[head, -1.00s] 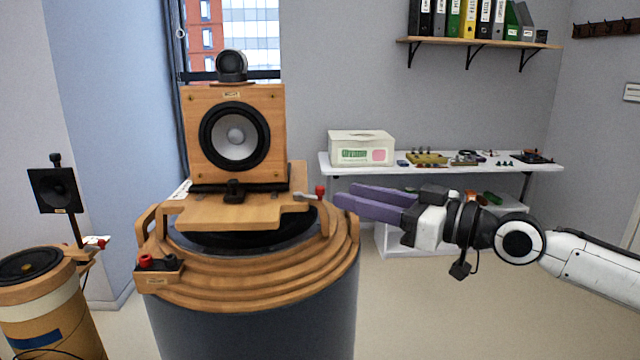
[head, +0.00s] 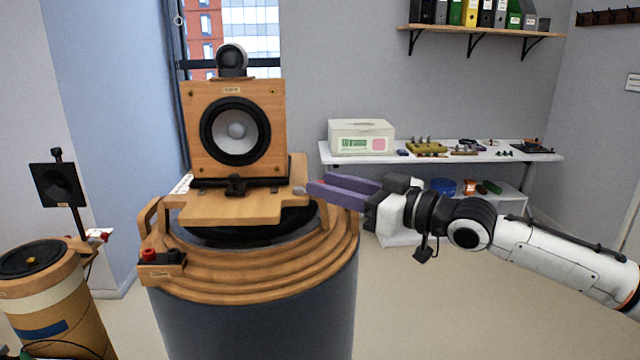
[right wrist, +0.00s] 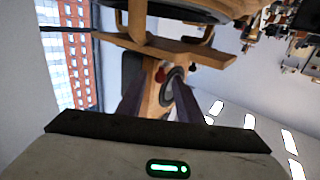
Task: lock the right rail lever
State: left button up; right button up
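The wooden speaker (head: 190,133) stands on a wooden sled (head: 235,208) on top of the round ringed pedestal (head: 250,288). The right rail lever's pale pivot end (head: 299,190) shows at the sled's right edge. Its red knob is hidden in the head view behind my right gripper's fingers. My right gripper (head: 316,187) has purple fingers, spread apart, reaching in from the right at the lever. In the right wrist view a red knob (right wrist: 162,75) appears between the open fingers; I cannot tell whether they touch it. My left gripper is not in view.
A terminal block (head: 162,270) with red and black knobs sits on the pedestal's front left. A second wooden stand (head: 45,290) with a small black speaker (head: 58,187) is at far left. A white bench (head: 440,157) with a box (head: 361,136) stands behind. Floor at right is clear.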

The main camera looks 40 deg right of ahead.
jog(key=shift+p+x, duration=0.35)
jog(key=shift+x, duration=0.85)
grip_shut()
